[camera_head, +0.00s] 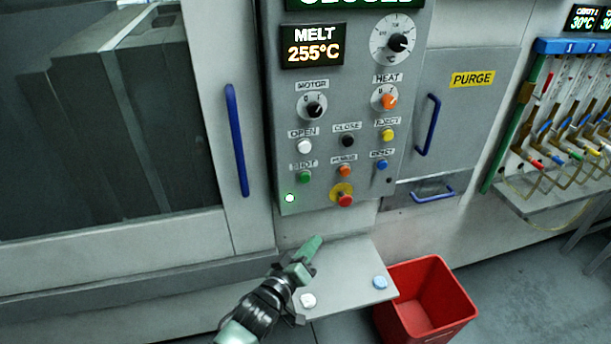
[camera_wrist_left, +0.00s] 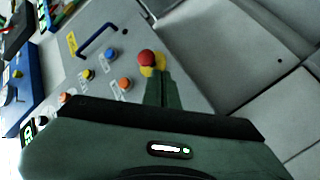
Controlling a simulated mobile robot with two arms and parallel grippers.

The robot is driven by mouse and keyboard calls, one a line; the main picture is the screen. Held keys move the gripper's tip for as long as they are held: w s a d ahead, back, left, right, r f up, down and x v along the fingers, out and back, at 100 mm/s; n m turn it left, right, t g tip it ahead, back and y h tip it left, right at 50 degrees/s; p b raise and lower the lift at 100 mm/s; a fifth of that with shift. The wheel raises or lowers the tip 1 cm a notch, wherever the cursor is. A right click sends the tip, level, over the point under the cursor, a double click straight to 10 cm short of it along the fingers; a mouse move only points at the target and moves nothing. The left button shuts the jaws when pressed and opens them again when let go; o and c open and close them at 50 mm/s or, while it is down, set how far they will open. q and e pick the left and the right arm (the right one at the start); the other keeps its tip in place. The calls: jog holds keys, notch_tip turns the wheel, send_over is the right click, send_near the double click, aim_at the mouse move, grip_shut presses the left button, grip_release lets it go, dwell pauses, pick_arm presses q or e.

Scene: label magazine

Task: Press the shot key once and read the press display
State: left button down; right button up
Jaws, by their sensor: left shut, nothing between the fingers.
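The shot key is a green button (camera_head: 305,177) at the lower left of the grey control panel (camera_head: 330,220) in the head view, under a partly legible label. I cannot make it out in the wrist view. The green press display (camera_head: 355,3) is cut off by the top edge; only the lower part of its text shows, seemingly CLOSED. My left gripper (camera_head: 314,243) is shut and empty, pointing up toward the panel from below, apart from the shot key. In the left wrist view its shut fingers (camera_wrist_left: 157,88) overlap the panel near the red mushroom button (camera_wrist_left: 146,58). My right gripper is not in view.
Other buttons surround the key, including an orange one (camera_head: 345,170) and the red mushroom button on yellow. A melt display (camera_head: 313,54) reads 255°C. A small shelf (camera_head: 345,265) with two round buttons juts out below the panel. A red bin (camera_head: 440,285) stands to its right.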

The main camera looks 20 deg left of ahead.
aim_at(305, 178)
pick_arm(q)
notch_tip(305, 178, up, 10)
jog(key=t, duration=0.2)
jog(key=shift+w+d+n+h+p, duration=0.25)
jog(key=shift+d+n+h+p, duration=0.05)
jog(key=shift+d+n+h, duration=0.1)
jog(key=shift+w+a+f, duration=0.15)
jog(key=w+a+b, duration=0.2)
jog(key=w+a, duration=0.2)
jog(key=w, duration=0.3)
jog(key=shift+a, duration=0.4)
jog(key=shift+w, duration=0.1)
dwell(1.4)
jog(key=shift+w+a, duration=0.25)
jog(key=shift+w, duration=0.05)
